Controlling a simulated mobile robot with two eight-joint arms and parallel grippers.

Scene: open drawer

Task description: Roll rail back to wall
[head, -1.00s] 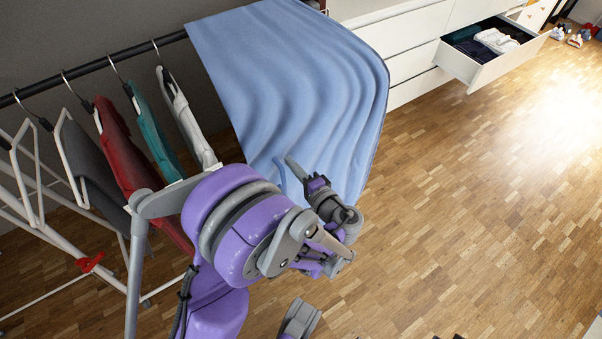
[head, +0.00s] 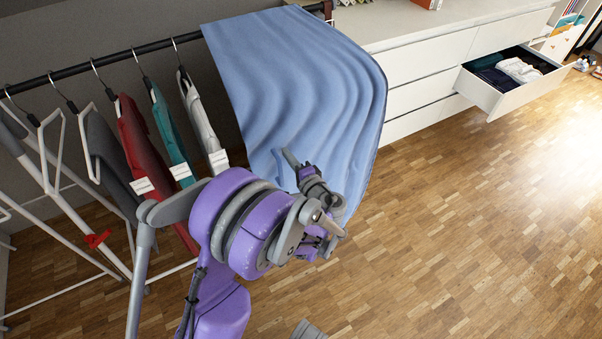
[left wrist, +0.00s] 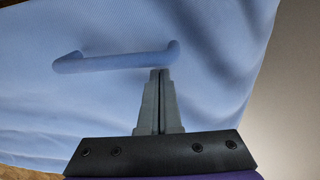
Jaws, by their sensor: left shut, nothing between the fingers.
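The rail is a black bar (head: 65,72) at the left, with several garments on hangers, including a red one (head: 136,150) and a teal one (head: 167,130). A light blue panel (head: 300,80) hangs like cloth at the bar's right end. A blue handle (left wrist: 110,62) stands out from this panel in the left wrist view. My left gripper (head: 288,153) is in front of the panel. In the left wrist view its fingers (left wrist: 160,73) are shut and empty, tips close to the handle's right end; contact is unclear.
A white dresser (head: 425,72) stands against the wall behind the panel. Its open drawer (head: 510,100) juts out and holds folded clothes. A white frame with a red clip (head: 97,240) stands at the left.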

